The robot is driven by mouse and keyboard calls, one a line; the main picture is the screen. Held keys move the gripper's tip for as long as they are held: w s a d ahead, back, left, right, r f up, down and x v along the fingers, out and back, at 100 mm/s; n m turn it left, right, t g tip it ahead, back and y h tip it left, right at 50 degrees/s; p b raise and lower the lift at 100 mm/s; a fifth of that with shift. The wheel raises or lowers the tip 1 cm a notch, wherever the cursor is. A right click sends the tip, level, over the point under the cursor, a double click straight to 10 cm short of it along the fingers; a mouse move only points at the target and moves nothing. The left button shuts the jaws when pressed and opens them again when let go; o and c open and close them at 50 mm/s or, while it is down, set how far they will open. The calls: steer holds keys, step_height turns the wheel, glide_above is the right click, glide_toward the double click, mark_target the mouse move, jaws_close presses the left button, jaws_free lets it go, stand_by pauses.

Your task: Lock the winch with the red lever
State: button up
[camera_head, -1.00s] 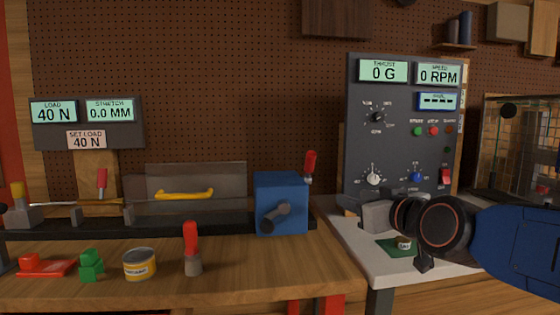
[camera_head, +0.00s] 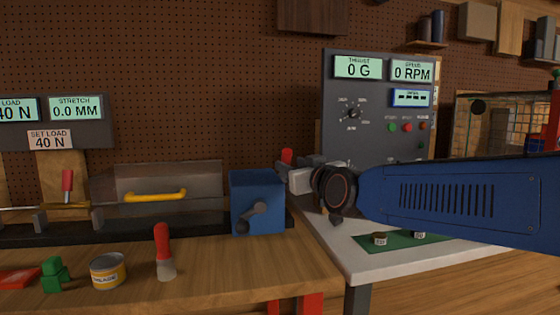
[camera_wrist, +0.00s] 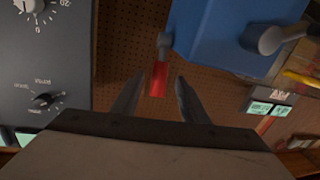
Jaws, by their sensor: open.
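The winch is a blue box (camera_head: 257,203) with a grey crank on its front, at the right end of the black bench rail. Its red lever (camera_head: 287,156) stands up at the box's right side, partly hidden by my gripper in the head view. In the wrist view, the red lever (camera_wrist: 159,77) shows between and beyond my fingertips, beside the blue box (camera_wrist: 225,30). My gripper (camera_wrist: 155,85) is open, with one finger to each side of the lever in that picture. I cannot tell whether the fingers touch it.
A grey control panel (camera_head: 370,120) stands close behind my arm on a white table (camera_head: 365,262). A red-handled tool (camera_head: 163,250), a tin (camera_head: 107,270) and a green block (camera_head: 54,274) stand on the wooden bench. A clear guard with a yellow handle (camera_head: 155,195) is left of the winch.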

steer(key=x, duration=0.8)
steer(key=shift+w+a, duration=0.15)
steer(key=shift+w, duration=0.2)
jaws_close()
